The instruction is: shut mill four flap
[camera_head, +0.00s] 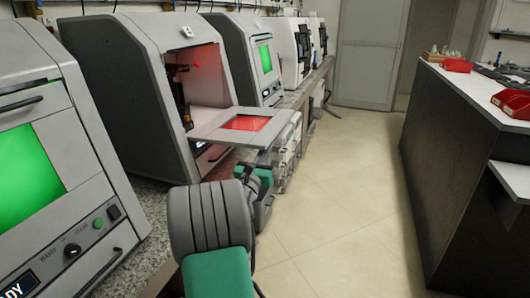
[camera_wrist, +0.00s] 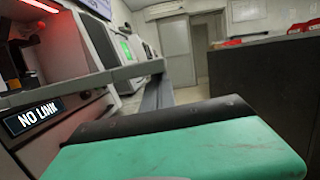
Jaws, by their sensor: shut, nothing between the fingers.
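The mill with the open flap is a grey cabinet (camera_head: 140,85) in the left row, lit red inside. Its flap (camera_head: 205,128) is hinged down and sticks out about level, with a red window in it. In the wrist view the flap (camera_wrist: 105,75) shows almost edge-on at upper left. My gripper (camera_head: 266,162) is just below and in front of the flap's near outer edge. It is shut and empty; its green and black body (camera_wrist: 175,140) fills the lower wrist view. Whether it touches the flap I cannot tell. A "NO LINK" display (camera_wrist: 34,115) sits below the opening.
A nearer mill with a shut green-windowed flap (camera_head: 35,170) stands at left. Another green-windowed mill (camera_head: 262,60) and more machines stand beyond. A dark counter (camera_head: 455,150) with red bins (camera_head: 513,103) is at right. The tiled aisle (camera_head: 335,215) between is clear.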

